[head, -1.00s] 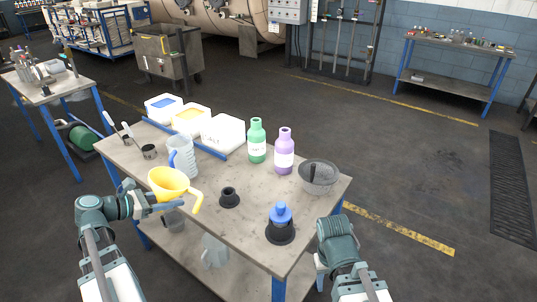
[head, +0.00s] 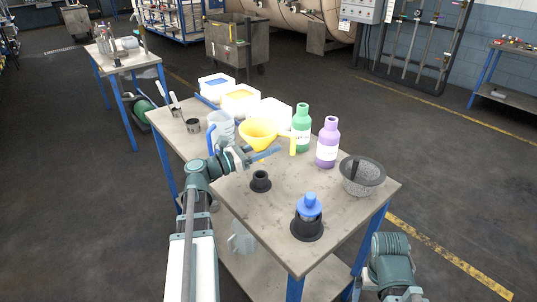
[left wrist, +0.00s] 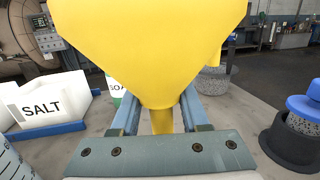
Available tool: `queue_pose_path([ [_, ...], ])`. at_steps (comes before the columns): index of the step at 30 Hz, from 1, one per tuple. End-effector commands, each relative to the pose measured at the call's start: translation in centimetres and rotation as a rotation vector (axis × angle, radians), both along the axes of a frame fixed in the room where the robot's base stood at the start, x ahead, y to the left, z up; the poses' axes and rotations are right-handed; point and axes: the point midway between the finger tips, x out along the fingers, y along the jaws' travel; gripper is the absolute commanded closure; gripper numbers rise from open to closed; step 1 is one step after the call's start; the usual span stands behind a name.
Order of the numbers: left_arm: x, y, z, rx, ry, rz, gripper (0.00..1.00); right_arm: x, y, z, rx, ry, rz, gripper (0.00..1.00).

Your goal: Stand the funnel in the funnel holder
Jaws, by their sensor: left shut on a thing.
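The yellow funnel (head: 258,133) is held by my left gripper (head: 263,157), which is shut on it. Its wide mouth faces up and its handle points right. In the left wrist view the funnel (left wrist: 150,45) fills the upper middle, its cone narrowing to a stem between the fingers (left wrist: 158,108). The small black funnel holder (head: 260,183) stands empty on the table, below the funnel in the head view. The two are apart. The holder cannot be made out in the left wrist view. My right gripper is out of view; only part of that arm shows at the lower right.
A blue-capped vessel (head: 309,205) stands in a wider black base. A clear jug (head: 222,128) and salt box (left wrist: 45,103) are close by.

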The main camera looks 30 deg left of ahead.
Motion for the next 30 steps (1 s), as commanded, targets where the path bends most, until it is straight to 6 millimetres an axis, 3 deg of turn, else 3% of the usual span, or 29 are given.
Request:
queue_pose_path([
  [14, 0.0, 0.0, -0.2, 0.001, -0.002, -0.018, 1.0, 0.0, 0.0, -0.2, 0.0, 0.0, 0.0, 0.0],
  [30, -0.1, -0.1, -5.5, 0.002, -0.002, -0.017, 1.0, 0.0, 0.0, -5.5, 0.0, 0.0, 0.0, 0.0],
])
